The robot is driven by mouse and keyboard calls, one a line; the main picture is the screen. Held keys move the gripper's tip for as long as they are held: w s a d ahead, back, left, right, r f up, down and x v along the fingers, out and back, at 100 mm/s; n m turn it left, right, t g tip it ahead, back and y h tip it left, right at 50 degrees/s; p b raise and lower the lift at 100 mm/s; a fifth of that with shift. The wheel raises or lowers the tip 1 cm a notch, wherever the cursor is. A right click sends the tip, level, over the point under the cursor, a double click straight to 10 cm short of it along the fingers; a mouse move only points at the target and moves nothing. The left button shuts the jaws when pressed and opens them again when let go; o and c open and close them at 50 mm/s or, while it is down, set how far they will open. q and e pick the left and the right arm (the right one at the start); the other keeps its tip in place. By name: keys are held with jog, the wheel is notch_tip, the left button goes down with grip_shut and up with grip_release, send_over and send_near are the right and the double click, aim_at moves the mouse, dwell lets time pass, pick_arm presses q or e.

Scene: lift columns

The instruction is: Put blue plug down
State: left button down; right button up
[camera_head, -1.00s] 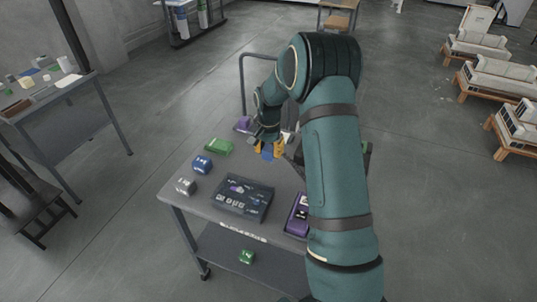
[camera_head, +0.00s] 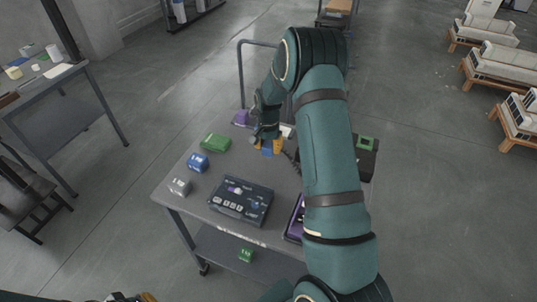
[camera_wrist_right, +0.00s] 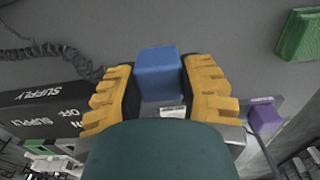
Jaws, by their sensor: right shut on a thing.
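My right gripper (camera_head: 265,147) is over the far part of the grey cart top, its yellow fingers shut on the blue plug (camera_head: 267,151). In the right wrist view the blue plug (camera_wrist_right: 157,70) sits between the two ridged yellow fingers of the gripper (camera_wrist_right: 160,85). I cannot tell whether the plug touches the cart top. A blue block (camera_head: 198,162) stands at the cart's left side, apart from my gripper. At the bottom left edge of the head view a sliver of my left gripper (camera_head: 145,297) shows; its opening is hidden.
The cart top (camera_head: 180,205) also holds a green block (camera_head: 215,142), a grey block (camera_head: 180,187), a purple block (camera_head: 241,118) and a dark panel box (camera_head: 241,201). A purple-edged case (camera_head: 294,218) lies partly behind my arm. A dark cable (camera_wrist_right: 50,50) curls near the supply box (camera_wrist_right: 50,108).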

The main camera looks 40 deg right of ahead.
aim_at(269, 153)
jog(key=shift+f, duration=1.8)
jog(key=shift+f+b, duration=0.15)
jog(key=shift+b, duration=0.15)
jog(key=o, duration=1)
jog(key=shift+r, duration=0.3)
notch_tip(269, 153, up, 12)
jog(key=shift+f+p, duration=0.1)
jog(key=shift+p, duration=0.6)
